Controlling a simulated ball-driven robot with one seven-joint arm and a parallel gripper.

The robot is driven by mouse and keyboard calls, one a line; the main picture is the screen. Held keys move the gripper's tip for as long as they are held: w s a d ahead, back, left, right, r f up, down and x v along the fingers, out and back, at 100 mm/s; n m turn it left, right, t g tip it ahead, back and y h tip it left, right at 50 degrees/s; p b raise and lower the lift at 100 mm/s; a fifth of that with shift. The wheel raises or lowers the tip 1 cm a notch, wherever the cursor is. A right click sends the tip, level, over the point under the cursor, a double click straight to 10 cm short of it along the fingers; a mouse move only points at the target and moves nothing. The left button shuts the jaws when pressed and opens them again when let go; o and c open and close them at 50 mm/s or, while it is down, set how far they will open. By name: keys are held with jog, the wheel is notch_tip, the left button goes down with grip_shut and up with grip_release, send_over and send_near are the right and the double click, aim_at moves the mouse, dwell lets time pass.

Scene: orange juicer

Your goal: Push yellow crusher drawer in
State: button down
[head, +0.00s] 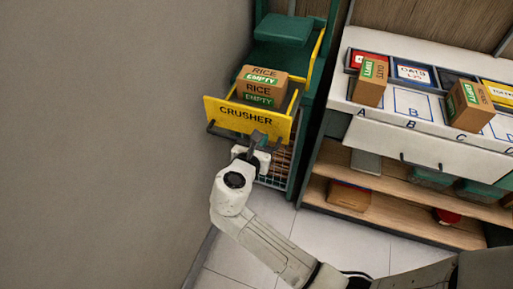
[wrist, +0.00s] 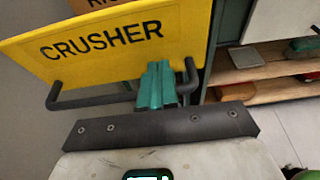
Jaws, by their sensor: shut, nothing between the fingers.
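The yellow crusher drawer (head: 247,117) stands pulled out from the green crusher cabinet (head: 290,30) in the head view, with brown rice boxes marked EMPTY (head: 262,88) inside it. Its yellow front panel (wrist: 105,42), lettered CRUSHER, fills the upper left of the wrist view. A dark bar handle (wrist: 95,100) runs along the lower part of the panel. My gripper (wrist: 158,72) is shut and empty, its green fingertips in front of the panel near the handle's right end. I cannot tell whether the fingertips touch the panel.
A wire basket (head: 278,165) sits below the drawer. To the right is a white counter (head: 400,125) with boxes, labelled squares and a partly open white drawer (head: 410,160), above wooden shelves (head: 390,215). A grey wall (head: 110,130) is close on the left.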

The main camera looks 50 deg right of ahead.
jog(key=shift+x, duration=1.4)
jog(key=w+d, duration=0.3)
jog(key=d, duration=0.5)
jog(key=w+d+b, duration=0.1)
jog(key=w+d, duration=0.2)
jog(key=d, duration=0.5)
jog(key=w+d, duration=0.2)
jog(key=d, duration=0.6)
jog(key=shift+w+d+f, duration=0.1)
jog(key=shift+w+d, duration=0.15)
jog(key=shift+w, duration=0.15)
jog(key=shift+w+r, duration=0.15)
jog(key=shift+r, duration=0.1)
jog(key=shift+d+r, duration=0.1)
jog(key=shift+r, duration=0.1)
